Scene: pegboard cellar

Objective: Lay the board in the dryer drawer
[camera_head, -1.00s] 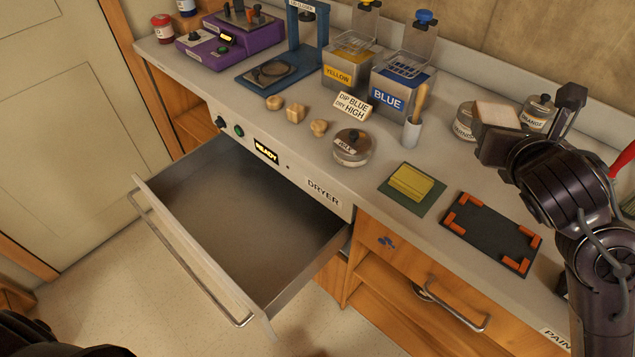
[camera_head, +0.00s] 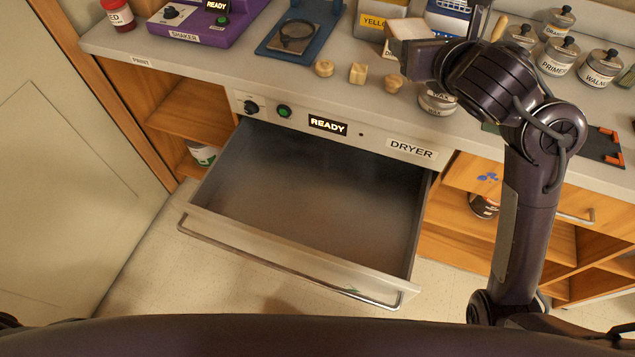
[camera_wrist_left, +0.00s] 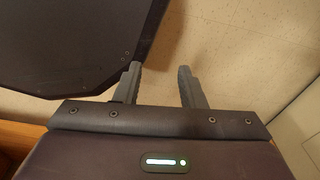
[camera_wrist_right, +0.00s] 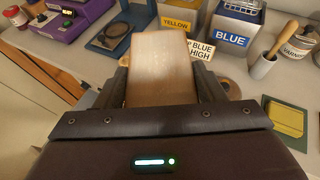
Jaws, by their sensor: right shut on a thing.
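The board (camera_wrist_right: 160,72) is a small pale wooden slab between the jaws of my right gripper (camera_wrist_right: 162,95), which is shut on it. In the head view the board (camera_head: 412,29) shows partly, above the counter near the wooden knobs. The dryer drawer (camera_head: 300,215) is pulled out below the counter, and its visible metal floor is empty. The right gripper (camera_head: 432,60) is above and behind the drawer, to its right. My left gripper (camera_wrist_left: 160,85) is open and empty over the floor; it is not seen in the head view.
The dryer display (camera_head: 328,126) reads READY. Wooden knobs (camera_head: 358,74) and a wax jar (camera_head: 437,102) stand on the counter near the right gripper. Yellow (camera_head: 376,24) and blue tanks stand behind. The drawer's front handle (camera_head: 290,268) juts out over clear floor.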

